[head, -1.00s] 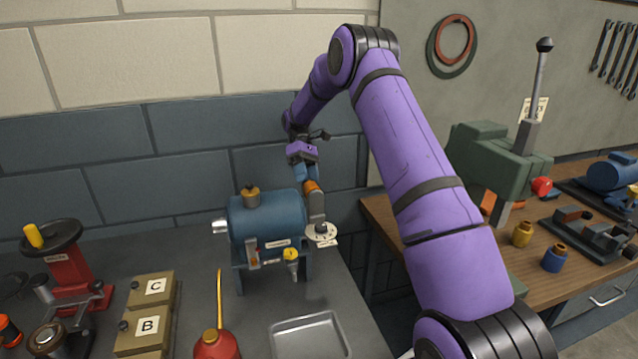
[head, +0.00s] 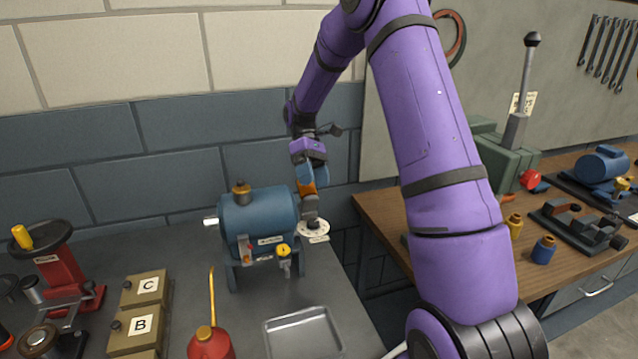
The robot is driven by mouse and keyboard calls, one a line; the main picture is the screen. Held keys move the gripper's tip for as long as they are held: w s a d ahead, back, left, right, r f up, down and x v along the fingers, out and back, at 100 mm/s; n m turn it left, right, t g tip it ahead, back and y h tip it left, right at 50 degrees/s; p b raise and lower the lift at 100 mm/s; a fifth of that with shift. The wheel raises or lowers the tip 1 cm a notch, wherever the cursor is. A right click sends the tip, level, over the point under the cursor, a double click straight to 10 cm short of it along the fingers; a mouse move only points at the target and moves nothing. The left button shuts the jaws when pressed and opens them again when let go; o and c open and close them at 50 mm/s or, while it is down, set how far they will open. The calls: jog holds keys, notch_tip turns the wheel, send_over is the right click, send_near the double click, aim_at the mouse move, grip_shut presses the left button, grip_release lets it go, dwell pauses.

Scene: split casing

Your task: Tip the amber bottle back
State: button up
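No plainly amber bottle stands out in the head view. A small fitting with a yellow round top (head: 284,250) sits on the front right of the blue casing (head: 258,222) and may be the bottle; it looks upright, but is too small to be sure. My gripper (head: 311,216) points down at the casing's right end, just above a white marked dial (head: 313,231) with a dark centre. It is to the right of the yellow-topped fitting and apart from it. Whether the fingers are open or touch the dial cannot be told.
A metal tray (head: 304,330) and a red oil can (head: 211,342) with a long spout stand in front of the casing. Tan blocks marked C (head: 149,288) and B (head: 142,326) and a red stand (head: 68,278) are to the left. A wooden bench (head: 385,220) is at right.

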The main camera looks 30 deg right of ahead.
jog(key=shift+s+a+r, duration=0.1)
jog(key=shift+s+a, duration=0.1)
jog(key=shift+s, duration=0.4)
jog(key=shift+s+a+r, duration=0.1)
jog(key=shift+s+a, duration=0.15)
jog(key=shift+s, duration=0.4)
jog(key=shift+s+a, duration=0.2)
jog(key=shift+s, duration=0.4)
jog(key=s+r+v, duration=0.2)
jog(key=v, duration=1)
jog(key=shift+a, duration=0.3)
